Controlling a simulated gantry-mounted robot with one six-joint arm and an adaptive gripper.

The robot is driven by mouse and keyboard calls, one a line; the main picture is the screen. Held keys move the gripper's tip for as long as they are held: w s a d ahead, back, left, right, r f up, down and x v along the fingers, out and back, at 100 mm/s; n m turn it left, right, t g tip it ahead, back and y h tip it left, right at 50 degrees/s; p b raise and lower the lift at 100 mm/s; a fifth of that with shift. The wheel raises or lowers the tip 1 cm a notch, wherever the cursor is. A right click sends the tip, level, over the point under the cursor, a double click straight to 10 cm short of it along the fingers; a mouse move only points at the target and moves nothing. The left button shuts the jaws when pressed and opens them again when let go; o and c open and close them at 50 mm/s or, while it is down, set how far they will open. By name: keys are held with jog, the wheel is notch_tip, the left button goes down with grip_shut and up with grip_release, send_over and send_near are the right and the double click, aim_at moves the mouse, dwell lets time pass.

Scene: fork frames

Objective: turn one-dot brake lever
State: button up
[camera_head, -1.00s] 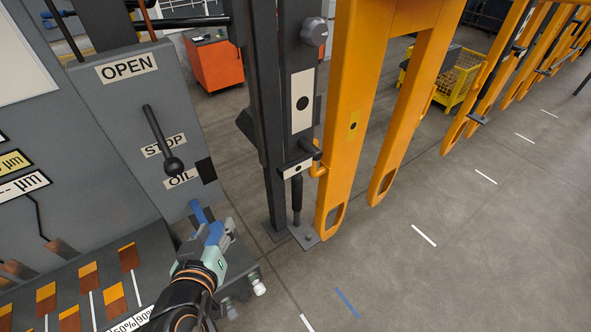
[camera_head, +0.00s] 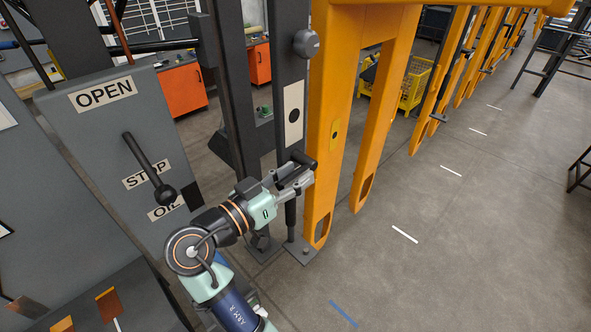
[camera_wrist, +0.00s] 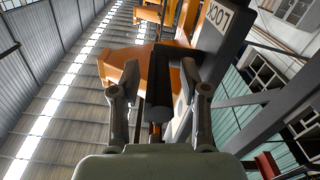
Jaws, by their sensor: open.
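The brake lever's black handle (camera_head: 303,158) sticks out from the dark post, below a white plate with one black dot (camera_head: 293,115). My gripper (camera_head: 305,178) is at the handle, just below its end in the head view. In the wrist view my gripper (camera_wrist: 157,90) is open, with one finger on each side of the dark handle (camera_wrist: 158,95). A gap shows between the handle and the left finger; contact on the right side is hard to tell. The small plate under the handle is hidden by my gripper in the head view.
An orange frame (camera_head: 327,110) stands right beside the post. A grey panel (camera_head: 95,130) with its own black lever (camera_head: 150,165) stands at the left. A LOCK label (camera_wrist: 216,15) shows in the wrist view. The floor at the right is mostly clear.

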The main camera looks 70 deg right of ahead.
jog(key=shift+s+d, duration=0.15)
jog(key=shift+d, duration=0.15)
jog(key=shift+c, duration=0.3)
grip_shut()
jog(key=shift+a+f, duration=0.1)
jog(key=shift+f, duration=0.05)
